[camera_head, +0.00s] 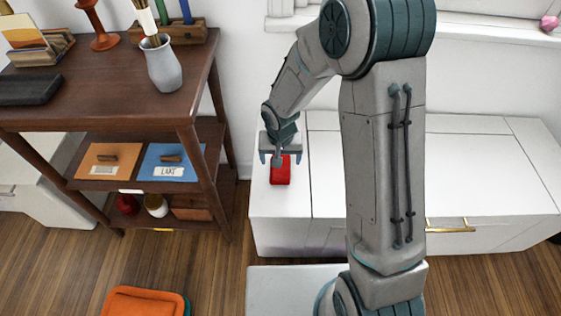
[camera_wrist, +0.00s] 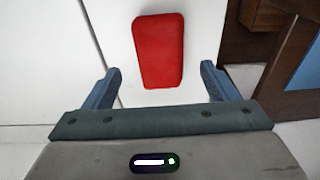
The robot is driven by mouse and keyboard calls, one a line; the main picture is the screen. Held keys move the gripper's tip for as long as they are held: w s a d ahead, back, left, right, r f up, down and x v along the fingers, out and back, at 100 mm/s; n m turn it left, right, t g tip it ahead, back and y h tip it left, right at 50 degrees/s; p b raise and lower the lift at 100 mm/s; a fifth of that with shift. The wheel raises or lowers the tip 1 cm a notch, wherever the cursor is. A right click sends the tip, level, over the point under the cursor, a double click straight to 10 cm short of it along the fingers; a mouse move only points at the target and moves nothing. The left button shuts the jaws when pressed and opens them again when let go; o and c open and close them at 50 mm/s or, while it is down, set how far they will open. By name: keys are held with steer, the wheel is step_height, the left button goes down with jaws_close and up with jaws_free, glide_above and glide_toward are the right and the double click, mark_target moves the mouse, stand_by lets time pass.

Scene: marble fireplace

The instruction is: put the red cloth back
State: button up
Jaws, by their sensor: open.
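The red cloth (camera_head: 281,171) lies folded flat on the left end of a low white cabinet (camera_head: 330,200). It shows whole in the wrist view (camera_wrist: 159,50) as a small red rectangle with rounded corners. My gripper (camera_head: 275,158) is above the cloth, at its far edge in the head view. In the wrist view the two blue fingers (camera_wrist: 160,80) are wide apart, with the cloth between and beyond their tips. Nothing is held. The height of the gap between fingers and cloth is hard to tell.
A dark wooden shelf unit (camera_head: 110,125) stands close to the left of the cabinet, with a grey vase (camera_head: 163,65) on top. Folded orange cloth (camera_head: 143,303) is at the bottom. The cabinet top around the red cloth is clear.

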mark_target(281, 170)
steer(key=s+d+r+p, duration=0.1)
steer(key=s+d+r, duration=0.35)
steer(key=r, duration=0.35)
steer(key=s+d+r, duration=0.3)
steer(key=d+r, duration=0.2)
steer(key=r, duration=0.3)
steer(key=s+d+r, duration=0.2)
steer(key=s, duration=0.3)
steer(key=s+d+r, duration=0.2)
steer(key=s+r, duration=0.1)
steer(key=s, duration=0.2)
steer(key=shift+s+d+n, duration=0.25)
steer(key=shift+d+n, duration=0.05)
steer(key=shift+d, duration=0.05)
